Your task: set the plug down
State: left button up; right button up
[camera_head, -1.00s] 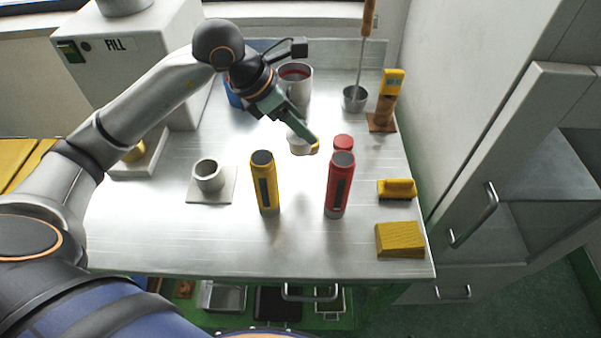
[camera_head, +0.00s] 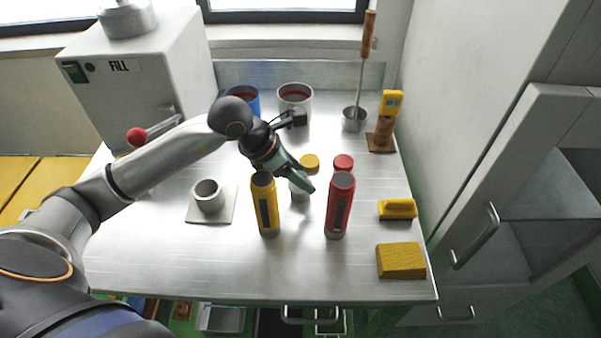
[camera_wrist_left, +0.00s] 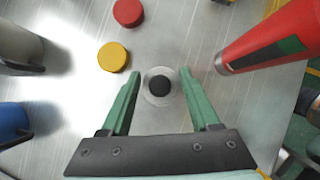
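The plug, a small pale cylinder (camera_head: 298,195), is on the table below my left gripper, between and behind the yellow and red bottles. In the left wrist view the plug (camera_wrist_left: 160,86) shows from above as a dark disc inside a pale ring. My left gripper (camera_head: 306,186) points down at it from the back left. In the wrist view its green fingers (camera_wrist_left: 161,72) stand apart on either side of the plug, with a gap on each side. The gripper hides part of the plug in the head view. My right gripper is not in view.
The yellow bottle (camera_head: 265,206) and red bottle (camera_head: 339,208) stand close in front. A yellow cap (camera_head: 309,161) and a red cap (camera_head: 343,162) lie behind. A grey cup (camera_head: 207,196) is left; a brush (camera_head: 397,208) and yellow block (camera_head: 400,261) are right. The front table is clear.

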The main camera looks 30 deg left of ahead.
pick_arm(q)
jog(key=o, duration=0.4)
jog(key=shift+r, duration=0.1)
jog(key=v, duration=1.2)
